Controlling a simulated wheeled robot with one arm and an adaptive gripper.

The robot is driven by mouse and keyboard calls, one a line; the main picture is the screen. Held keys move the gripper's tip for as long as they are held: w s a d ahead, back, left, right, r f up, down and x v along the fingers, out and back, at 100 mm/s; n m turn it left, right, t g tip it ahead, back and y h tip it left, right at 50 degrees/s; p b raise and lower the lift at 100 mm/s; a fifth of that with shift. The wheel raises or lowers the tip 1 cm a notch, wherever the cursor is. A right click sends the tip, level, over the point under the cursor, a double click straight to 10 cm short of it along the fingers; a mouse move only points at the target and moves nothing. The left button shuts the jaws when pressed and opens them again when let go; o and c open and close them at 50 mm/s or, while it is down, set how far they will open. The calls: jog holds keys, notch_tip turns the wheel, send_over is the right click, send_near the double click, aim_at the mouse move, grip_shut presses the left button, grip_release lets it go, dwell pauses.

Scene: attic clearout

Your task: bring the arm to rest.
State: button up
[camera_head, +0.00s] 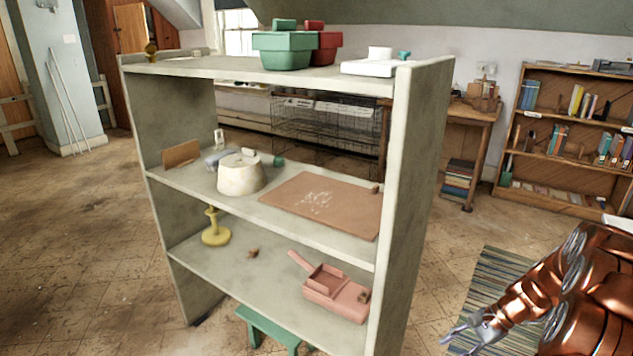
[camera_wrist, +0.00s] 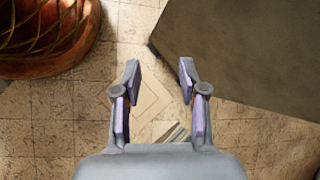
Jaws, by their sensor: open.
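My gripper (camera_head: 470,330) is at the lower right of the head view, at the end of my copper-coloured arm.
A grey shelf unit (camera_head: 405,170) stands close by, with green and red tubs (camera_head: 285,50) on top and a pink box (camera_head: 335,290) low down. Its dark panel (camera_wrist: 250,50) seems to fill the wrist view's upper right. A bookcase (camera_head: 520,110) stands behind.

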jog(key=s+a+r+n+g+h+p, duration=0.1)
jog(key=s+a+r+n+p, duration=0.3)
jog(key=r, duration=0.5)
jog(key=s+a+r+n+g+h+p, duration=0.1)
jog(key=s+a+r+p, duration=0.25)
jog(key=a+r, duration=0.4)
jog(key=s+a+r+n+g+h+p, duration=0.1)
jog(key=s+a+r+n+p, duration=0.3)
jog(key=r, duration=0.7)
jog(key=s+a+r+n+h+p, duration=0.3)
jog(key=s+r+n+h+p, duration=0.1)
jog(key=s+r+p, duration=0.9)
jog(key=s+r+n, duration=0.1)
jog(key=s+r, duration=0.2)
jog(key=s, duration=0.1)
jog(key=shift+r+t+h, duration=0.3)
jog(key=shift+h, duration=0.1)
jog(key=shift+s, duration=0.1)
